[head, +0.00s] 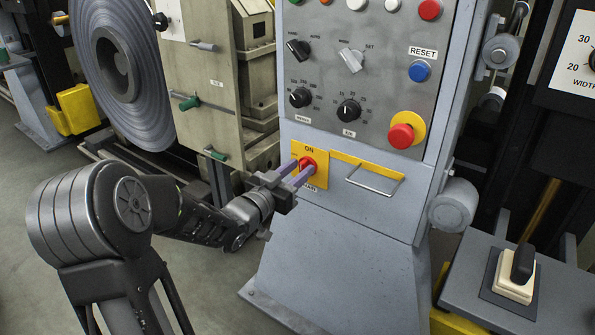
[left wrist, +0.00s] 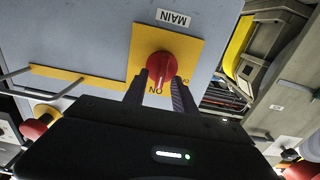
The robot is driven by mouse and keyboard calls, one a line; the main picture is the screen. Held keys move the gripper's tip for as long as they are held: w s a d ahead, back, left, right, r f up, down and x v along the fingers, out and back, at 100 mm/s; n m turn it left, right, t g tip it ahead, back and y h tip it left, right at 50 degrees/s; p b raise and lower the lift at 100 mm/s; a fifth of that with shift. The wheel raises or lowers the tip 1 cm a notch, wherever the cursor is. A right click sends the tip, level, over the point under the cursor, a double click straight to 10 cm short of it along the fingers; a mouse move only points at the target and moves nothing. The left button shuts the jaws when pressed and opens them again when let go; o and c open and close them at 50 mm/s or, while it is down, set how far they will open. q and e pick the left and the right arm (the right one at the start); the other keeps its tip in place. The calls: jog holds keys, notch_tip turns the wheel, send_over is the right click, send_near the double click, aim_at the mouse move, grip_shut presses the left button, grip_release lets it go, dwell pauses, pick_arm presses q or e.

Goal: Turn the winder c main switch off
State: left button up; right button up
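The main switch is a red rotary knob (head: 308,164) on a yellow plate (head: 321,183) at the lower left of the grey control cabinet. The plate reads ON above the knob, and a MAIN label sits below it. My left gripper (head: 299,173) reaches the knob from the left. In the left wrist view the knob (left wrist: 160,68) shows upside down, with its white mark toward ON. The two fingers (left wrist: 158,92) stand apart, one on each side of the knob's lower part. Whether they press on it I cannot tell. My right gripper is not in view.
A wire handle (head: 375,179) juts out right of the switch. A red emergency button (head: 401,136), a blue RESET button (head: 419,70) and black dials are above. A cream switch with a black lever (head: 515,278) is at the lower right. A steel coil (head: 120,70) stands at the left.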

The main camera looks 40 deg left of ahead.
pick_arm(q)
jog(key=shift+c, duration=0.4)
grip_shut()
dwell(0.4)
jog(key=shift+a+r+n+p, duration=0.15)
jog(key=shift+n+p, duration=0.7)
jog(key=shift+n, duration=0.45)
jog(key=shift+a+f+n+p, duration=0.2)
jog(key=shift+n+p, duration=0.95)
jog(key=shift+n, duration=1.4)
jog(key=shift+a+f+n+p, duration=0.25)
jog(key=shift+n+p, duration=0.95)
jog(key=shift+n, duration=1.4)
jog(key=shift+a+f+n+p, duration=0.1)
jog(key=shift+f+n+p, duration=0.2)
jog(key=shift+n+p, duration=1.55)
jog(key=shift+n+b, duration=0.65)
jog(key=shift+n, duration=0.15)
